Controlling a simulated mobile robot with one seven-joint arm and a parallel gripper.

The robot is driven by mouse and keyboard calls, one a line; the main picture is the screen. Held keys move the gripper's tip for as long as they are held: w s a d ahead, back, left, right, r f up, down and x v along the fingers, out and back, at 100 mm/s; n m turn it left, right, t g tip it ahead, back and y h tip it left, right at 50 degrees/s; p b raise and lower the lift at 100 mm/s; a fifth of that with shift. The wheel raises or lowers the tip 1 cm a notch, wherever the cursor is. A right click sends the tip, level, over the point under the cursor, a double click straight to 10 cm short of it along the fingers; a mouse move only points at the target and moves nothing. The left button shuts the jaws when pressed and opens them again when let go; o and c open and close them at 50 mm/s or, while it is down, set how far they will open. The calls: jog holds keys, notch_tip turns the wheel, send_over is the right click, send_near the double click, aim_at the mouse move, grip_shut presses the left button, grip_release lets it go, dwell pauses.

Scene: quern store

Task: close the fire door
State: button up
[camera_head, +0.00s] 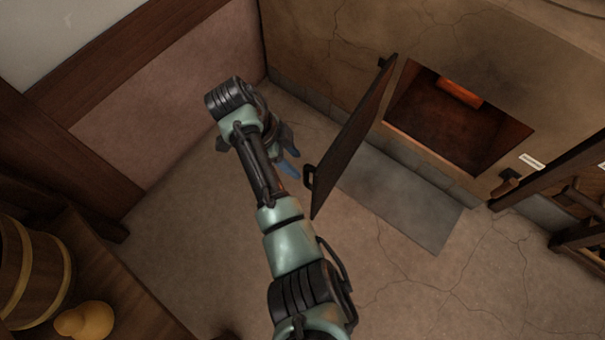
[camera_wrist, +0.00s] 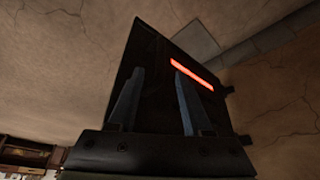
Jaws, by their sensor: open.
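The fire door (camera_head: 352,138) is a dark, flat panel hinged at the left side of the oven opening (camera_head: 455,115). It stands swung well open, out over the floor. Its handle (camera_head: 308,177) is at the free edge, on the left face. My gripper (camera_head: 291,160) is on the left of the door, close to the handle in the picture; contact cannot be told. In the wrist view my gripper (camera_wrist: 158,72) has its two blue-grey fingers apart with nothing visible between them. The dark door panel (camera_wrist: 150,50) lies beyond them, with a red glowing bar (camera_wrist: 192,74) across it.
An ember-like glow (camera_head: 460,92) shows inside the oven. A grey slab (camera_head: 405,200) lies on the floor before it. A wooden rack (camera_head: 560,180) stands at right. A barrel (camera_head: 30,270) and a yellow gourd-like object (camera_head: 85,320) are at lower left.

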aim_at(306, 175)
jog(key=b+x, duration=0.4)
jog(key=x, duration=0.4)
grip_shut()
dwell(1.3)
